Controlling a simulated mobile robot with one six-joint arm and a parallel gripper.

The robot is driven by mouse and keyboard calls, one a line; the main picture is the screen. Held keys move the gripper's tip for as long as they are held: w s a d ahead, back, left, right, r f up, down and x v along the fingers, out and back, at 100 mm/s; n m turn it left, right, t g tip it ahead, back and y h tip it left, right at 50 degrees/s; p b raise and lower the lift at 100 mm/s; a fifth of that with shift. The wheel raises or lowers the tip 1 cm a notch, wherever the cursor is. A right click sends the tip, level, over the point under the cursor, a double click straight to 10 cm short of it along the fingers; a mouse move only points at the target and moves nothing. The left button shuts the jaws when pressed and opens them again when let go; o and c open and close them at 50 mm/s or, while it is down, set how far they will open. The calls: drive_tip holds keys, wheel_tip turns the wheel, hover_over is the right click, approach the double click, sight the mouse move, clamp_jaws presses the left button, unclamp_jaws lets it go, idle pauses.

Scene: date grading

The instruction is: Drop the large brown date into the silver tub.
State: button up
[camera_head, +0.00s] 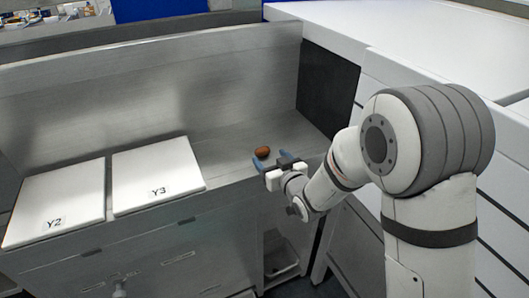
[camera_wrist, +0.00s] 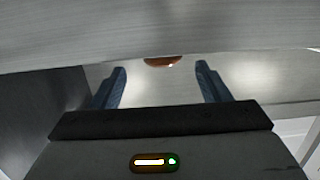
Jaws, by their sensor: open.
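The brown date (camera_head: 262,152) lies alone on the metal counter, left of the dark panel. In the wrist view the date (camera_wrist: 163,61) shows beyond and between the fingertips, its upper part cut off by a grey surface edge. My gripper (camera_head: 271,160) is open, with its dark blue fingers spread just in front of the date. The fingers also show in the wrist view (camera_wrist: 162,69), with nothing between them. I cannot make out a silver tub for certain in either view; a pale container (camera_head: 283,270) sits low in an opening under the counter.
White square boards marked Y2 (camera_head: 55,200) and Y3 (camera_head: 158,173) lie on the counter at left. A tall metal backsplash (camera_head: 150,90) stands behind, and a dark panel (camera_head: 327,88) closes the right end. Counter between Y3 and the date is clear.

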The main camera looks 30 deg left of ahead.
sight(264, 153)
drive_tip(key=p+x, duration=0.2)
drive_tip(key=x, duration=0.4)
drive_tip(key=shift+s, duration=0.2)
drive_tip(key=c, duration=0.8)
